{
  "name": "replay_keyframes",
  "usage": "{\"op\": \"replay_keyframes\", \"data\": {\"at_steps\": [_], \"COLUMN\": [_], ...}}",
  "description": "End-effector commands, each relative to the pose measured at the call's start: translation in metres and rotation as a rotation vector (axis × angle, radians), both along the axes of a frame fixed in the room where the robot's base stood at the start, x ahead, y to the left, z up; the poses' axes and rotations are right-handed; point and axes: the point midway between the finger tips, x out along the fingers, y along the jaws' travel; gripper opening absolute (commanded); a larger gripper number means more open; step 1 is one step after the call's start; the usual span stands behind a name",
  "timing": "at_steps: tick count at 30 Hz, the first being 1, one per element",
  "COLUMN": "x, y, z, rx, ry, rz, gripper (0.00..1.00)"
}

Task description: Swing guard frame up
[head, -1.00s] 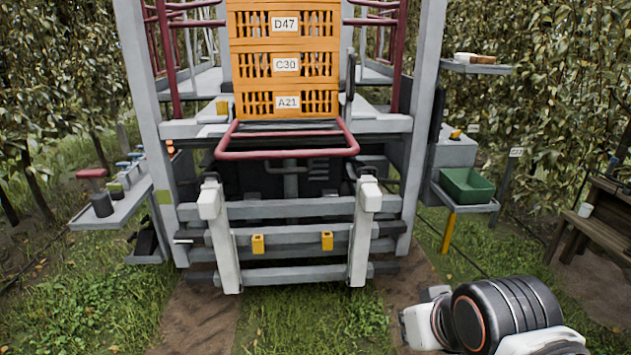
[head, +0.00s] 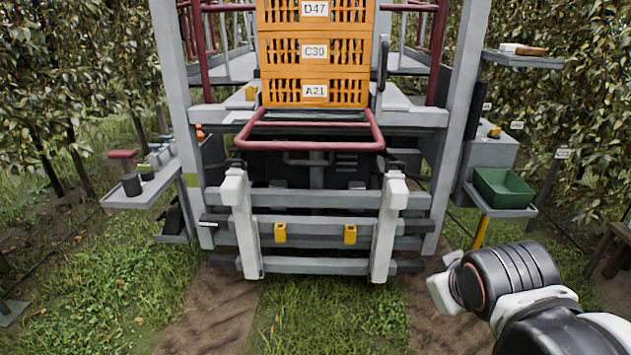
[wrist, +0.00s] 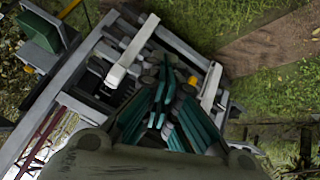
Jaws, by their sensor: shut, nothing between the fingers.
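The guard frame (head: 312,147) is a dark red U-shaped tube. It lies lowered, about level, and sticks out from the machine in front of the orange crate stack (head: 315,55). I cannot make it out in the wrist view. My arm is at the lower right of the head view, right of the machine and apart from the frame; the gripper's fingers do not show there. In the wrist view my gripper (wrist: 172,78) has its teal fingers together, empty, with the machine's front beyond them.
Two white posts (head: 241,222) (head: 389,228) and grey cross bars stand below the frame, with yellow clips (head: 280,232). A green bin (head: 504,188) sits on a right side shelf; a left shelf (head: 145,190) holds small items. Grass and dirt tracks in front are clear.

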Motion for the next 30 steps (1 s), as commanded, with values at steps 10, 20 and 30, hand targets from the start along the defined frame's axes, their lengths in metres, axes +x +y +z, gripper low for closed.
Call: {"op": "replay_keyframes", "data": {"at_steps": [10, 20, 30], "x": [0.092, 0.183, 0.248], "y": [-0.004, 0.014, 0.088], "z": [0.01, 0.001, -0.013], "rx": [-0.432, -0.935, -1.629], "ry": [-0.046, -0.063, -0.066], "rz": [0.3, 0.616, 0.951], "gripper": [0.0, 0.0, 0.0]}}
